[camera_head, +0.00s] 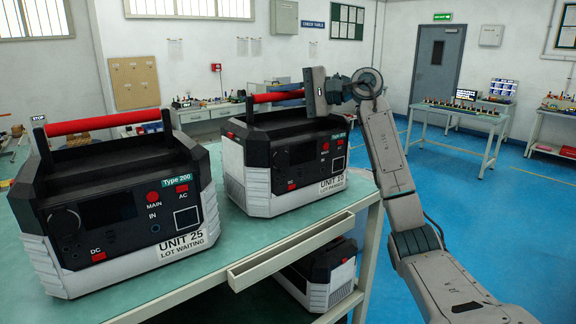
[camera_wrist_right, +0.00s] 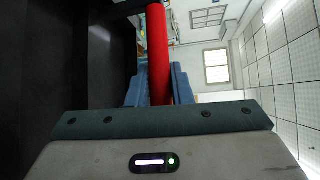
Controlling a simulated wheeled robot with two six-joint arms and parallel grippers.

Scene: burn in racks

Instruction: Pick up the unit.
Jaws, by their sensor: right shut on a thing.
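Two black and white units with red top handles are on the green-topped bench (camera_head: 215,262). The nearer unit (camera_head: 125,215), labelled "UNIT 25 LOT WAITING", stands at the left. The farther unit (camera_head: 285,165), whose label is small and hard to read, stands to its right. My right gripper (camera_head: 287,91) is shut on the red handle (camera_head: 262,98) of this farther unit. In the right wrist view the blue fingers sit on both sides of the red handle (camera_wrist_right: 158,50). The farther unit looks upright and at bench level; I cannot tell whether its base touches. My left gripper is out of view.
Another unit (camera_head: 318,277) sits on a lower level under the bench. A shallow tray (camera_head: 290,252) runs along the bench's front edge. Blue floor (camera_head: 480,225) is open to the right. Farther tables (camera_head: 455,112) with small items stand at the back.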

